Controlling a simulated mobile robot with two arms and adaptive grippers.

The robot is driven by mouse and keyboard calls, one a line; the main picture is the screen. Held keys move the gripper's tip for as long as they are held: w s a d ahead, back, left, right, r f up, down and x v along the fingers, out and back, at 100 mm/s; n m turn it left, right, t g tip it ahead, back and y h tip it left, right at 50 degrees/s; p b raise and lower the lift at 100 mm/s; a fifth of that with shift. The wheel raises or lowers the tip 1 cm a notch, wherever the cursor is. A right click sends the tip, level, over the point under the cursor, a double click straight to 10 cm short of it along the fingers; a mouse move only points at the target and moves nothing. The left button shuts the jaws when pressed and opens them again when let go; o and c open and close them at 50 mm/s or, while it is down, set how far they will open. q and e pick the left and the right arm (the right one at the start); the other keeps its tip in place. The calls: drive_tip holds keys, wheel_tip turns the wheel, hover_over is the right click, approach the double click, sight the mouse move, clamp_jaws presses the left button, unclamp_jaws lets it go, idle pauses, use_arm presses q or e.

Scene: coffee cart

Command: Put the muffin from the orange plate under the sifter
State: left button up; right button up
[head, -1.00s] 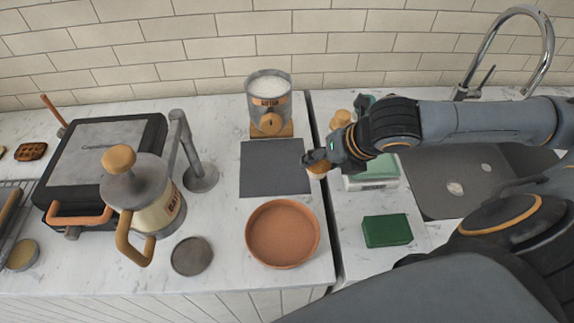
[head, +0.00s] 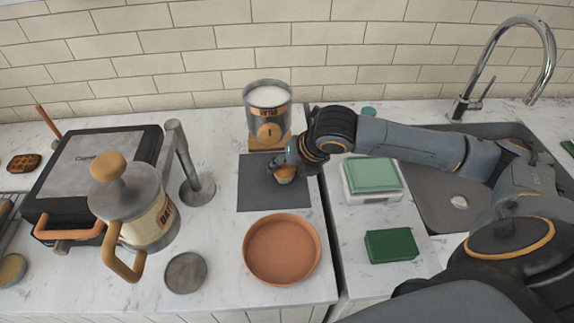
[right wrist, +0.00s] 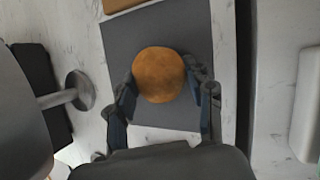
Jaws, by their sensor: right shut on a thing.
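The muffin (head: 285,175) is brown-topped and is held by my right gripper (head: 286,164) over the dark grey mat (head: 258,198). In the right wrist view the muffin (right wrist: 158,75) sits between the two fingers of the gripper (right wrist: 160,90), with the mat (right wrist: 120,45) below it. I cannot tell whether the muffin touches the mat. The sifter (head: 268,110), a metal canister with white powder, stands on a wooden base behind the mat. The orange plate (head: 282,272) is empty, in front of the mat. My left gripper is not in view.
A batter dispenser (head: 140,210) on a stand and a black waffle maker (head: 95,165) are at left. A round metal disc (head: 186,272) lies left of the plate. A white-and-green box (head: 372,178), green sponge (head: 391,246) and sink (head: 440,190) are at right.

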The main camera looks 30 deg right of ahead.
drive_tip(key=shift+s+f, duration=0.1)
drive_tip(key=shift+f, duration=0.05)
drive_tip(key=o, duration=1.2)
drive_tip(key=shift+c, duration=0.2)
drive_tip(key=shift+s+d+r, duration=0.1)
drive_tip(key=shift+r, duration=0.45)
drive_tip(key=v, duration=1.1)
drive_tip(key=shift+s, duration=0.1)
